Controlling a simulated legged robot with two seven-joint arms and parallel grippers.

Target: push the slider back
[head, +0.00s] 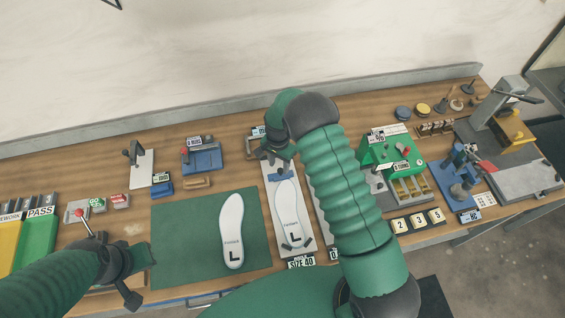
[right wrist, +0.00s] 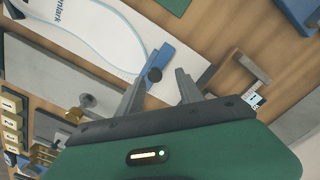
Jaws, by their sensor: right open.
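In the head view the blue slider (head: 279,177) shows just below my right gripper (head: 273,156). In the right wrist view my right gripper (right wrist: 160,78) is open, with the knob appearing between its fingertips; I cannot tell whether they touch it. My left gripper (head: 128,275) is at the lower left, away from the board; its jaws are not clear.
A second insole (head: 232,230) lies on the green mat (head: 180,235) left of the board. A green box (head: 390,150) and number blocks (head: 418,220) stand to the right. A red-knobbed lever (head: 80,213) is by my left arm. My right arm hides part of the bench.

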